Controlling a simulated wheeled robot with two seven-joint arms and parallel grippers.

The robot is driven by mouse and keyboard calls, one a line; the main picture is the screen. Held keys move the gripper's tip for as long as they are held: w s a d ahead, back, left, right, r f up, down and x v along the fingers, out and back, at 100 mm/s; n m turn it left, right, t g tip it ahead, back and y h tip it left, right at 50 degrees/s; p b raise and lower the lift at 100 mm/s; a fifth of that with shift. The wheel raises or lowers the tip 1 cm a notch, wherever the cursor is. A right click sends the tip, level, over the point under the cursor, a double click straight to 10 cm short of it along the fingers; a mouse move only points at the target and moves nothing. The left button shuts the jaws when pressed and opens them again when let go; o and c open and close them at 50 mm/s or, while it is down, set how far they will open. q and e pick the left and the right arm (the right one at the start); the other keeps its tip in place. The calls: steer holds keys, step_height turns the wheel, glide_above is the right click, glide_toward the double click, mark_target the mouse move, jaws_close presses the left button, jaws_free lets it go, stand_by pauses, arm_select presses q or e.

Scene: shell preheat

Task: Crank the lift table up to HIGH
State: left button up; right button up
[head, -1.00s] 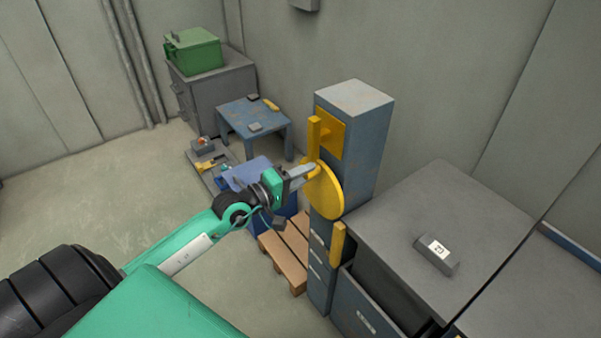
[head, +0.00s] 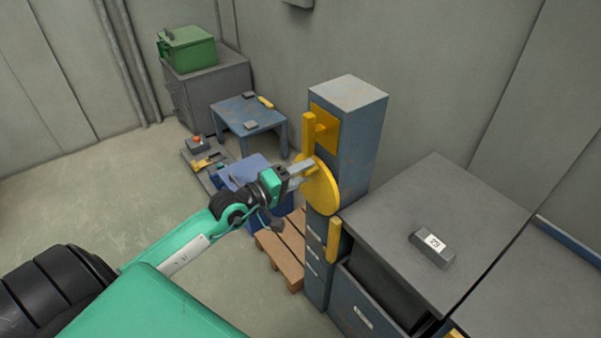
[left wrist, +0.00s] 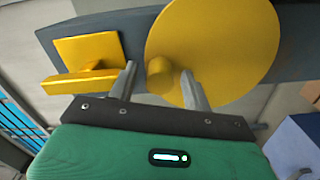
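The yellow crank disc (head: 322,190) is mounted on the side of a tall blue-grey column (head: 350,150). It also shows large in the left wrist view (left wrist: 225,45), with a round yellow knob (left wrist: 160,76) standing out from its face. My left gripper (head: 302,174) is at the disc. In the left wrist view its two fingers (left wrist: 161,85) are apart, one on each side of the knob, with a gap visible at least on the left. A yellow plate with a bar (head: 325,130) sits higher on the column. I cannot identify the lift table for certain. My right gripper is out of view.
A grey counter (head: 430,205) with a small labelled block (head: 432,248) stands right of the column. A wooden pallet (head: 280,255) and a blue bin (head: 245,170) lie close below my left arm. A blue table (head: 250,115) stands behind. The floor at left is clear.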

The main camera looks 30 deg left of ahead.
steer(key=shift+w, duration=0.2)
arm_select(q)
steer(key=b+v, duration=0.2)
steer(key=v, duration=1.1)
steer(key=shift+s+b, duration=0.35)
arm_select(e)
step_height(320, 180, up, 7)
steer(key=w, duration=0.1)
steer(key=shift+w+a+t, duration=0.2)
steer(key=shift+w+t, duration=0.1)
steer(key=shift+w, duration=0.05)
arm_select(q)
steer(key=shift+a, duration=0.15)
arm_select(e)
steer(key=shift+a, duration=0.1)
